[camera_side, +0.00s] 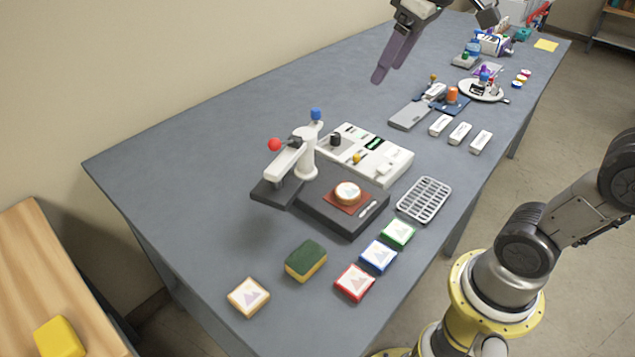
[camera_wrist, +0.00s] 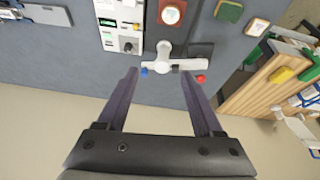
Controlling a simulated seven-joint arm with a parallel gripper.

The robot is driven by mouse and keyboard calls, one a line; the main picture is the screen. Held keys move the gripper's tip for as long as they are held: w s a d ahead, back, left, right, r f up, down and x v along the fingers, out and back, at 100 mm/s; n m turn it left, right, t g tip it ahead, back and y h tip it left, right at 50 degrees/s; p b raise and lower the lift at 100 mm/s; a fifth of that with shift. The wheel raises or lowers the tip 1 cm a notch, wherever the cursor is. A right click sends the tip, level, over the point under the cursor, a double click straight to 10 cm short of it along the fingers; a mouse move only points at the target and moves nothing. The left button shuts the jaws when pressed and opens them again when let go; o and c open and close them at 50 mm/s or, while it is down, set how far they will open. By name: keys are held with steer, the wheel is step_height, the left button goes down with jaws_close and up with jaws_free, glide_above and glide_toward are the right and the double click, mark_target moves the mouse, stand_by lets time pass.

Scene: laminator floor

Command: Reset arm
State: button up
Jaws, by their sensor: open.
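My gripper (camera_side: 396,60) is raised over the far side of the grey table, at the top of the side view. In the wrist view its two dark purple fingers (camera_wrist: 160,88) are spread wide with nothing between them. A heat press (camera_side: 303,155) with a white arm, a red knob and a blue knob stands on the table. It also shows in the wrist view (camera_wrist: 165,62), just beyond the fingertips in the picture. A round wooden-edged piece (camera_side: 348,192) lies on a red square on the press's black base.
Near the press are a white control panel (camera_side: 372,152), a wire rack (camera_side: 424,199), a green-topped sponge (camera_side: 306,261) and red, blue and green picture tiles (camera_side: 378,256). Small tools and a white plate (camera_side: 483,91) crowd the far right. The table's left end is clear.

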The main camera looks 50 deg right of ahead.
steer(key=s+a+f+t, duration=0.1)
steer(key=s+a+f, duration=0.1)
steer(key=s+f, duration=0.9)
steer(key=shift+s+a+m, duration=0.15)
steer(key=shift+s+m, duration=0.25)
steer(key=shift+s, duration=0.65)
